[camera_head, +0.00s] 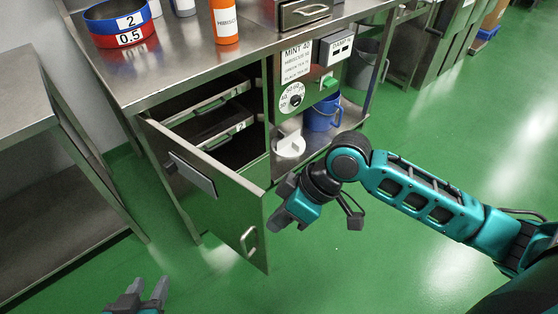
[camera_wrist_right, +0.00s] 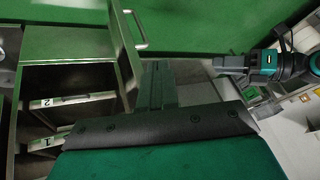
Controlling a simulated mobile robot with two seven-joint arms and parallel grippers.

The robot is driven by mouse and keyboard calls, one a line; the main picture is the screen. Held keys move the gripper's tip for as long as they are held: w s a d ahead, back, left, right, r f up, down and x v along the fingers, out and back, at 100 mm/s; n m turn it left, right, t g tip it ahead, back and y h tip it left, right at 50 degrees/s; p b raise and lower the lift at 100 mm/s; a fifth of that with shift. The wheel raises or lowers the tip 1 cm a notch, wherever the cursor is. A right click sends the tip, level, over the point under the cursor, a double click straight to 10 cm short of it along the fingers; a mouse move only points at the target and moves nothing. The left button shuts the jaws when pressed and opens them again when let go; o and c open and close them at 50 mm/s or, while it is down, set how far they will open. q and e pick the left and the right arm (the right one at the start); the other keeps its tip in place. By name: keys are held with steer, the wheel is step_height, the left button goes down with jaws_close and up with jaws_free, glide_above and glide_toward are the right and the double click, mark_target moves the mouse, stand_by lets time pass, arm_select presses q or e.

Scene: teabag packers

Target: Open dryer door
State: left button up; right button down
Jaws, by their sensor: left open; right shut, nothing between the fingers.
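The metal dryer door (camera_head: 215,205) stands swung out from the cabinet, with its inside shelves showing. Its bar handle (camera_head: 248,240) is low on the door's free end. In the right wrist view the door (camera_wrist_right: 124,60) and its handle (camera_wrist_right: 134,28) show beside my fingers. My right gripper (camera_head: 275,220) is shut and empty, close to the door's free edge and above the handle; I cannot tell whether it touches the door. Its fingers show in the right wrist view (camera_wrist_right: 158,75). My left gripper (camera_head: 147,287) is open and empty at the bottom left, apart from the door.
Inside the cabinet are two trays (camera_head: 210,103), labelled 1 and 2. A dial panel (camera_head: 292,97), white round part (camera_head: 289,146) and blue bucket (camera_head: 322,114) are to the right. An orange bottle (camera_head: 224,22) stands on the counter.

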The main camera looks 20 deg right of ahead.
steer(key=w+d+r+m+y, duration=0.1)
steer(key=w+d+r+m, duration=0.1)
steer(key=w+d+r, duration=0.7)
arm_select(q)
steer(key=shift+w+d+f+b, duration=0.15)
steer(key=shift+f+b, duration=0.35)
steer(key=shift+b, duration=0.5)
arm_select(e)
steer(key=s+a+f, duration=0.2)
steer(key=a+f, duration=0.6)
steer(key=f, duration=0.1)
steer(key=shift+s+f+g, duration=0.3)
steer(key=shift+s+f, duration=0.1)
steer(key=shift+a, duration=0.1)
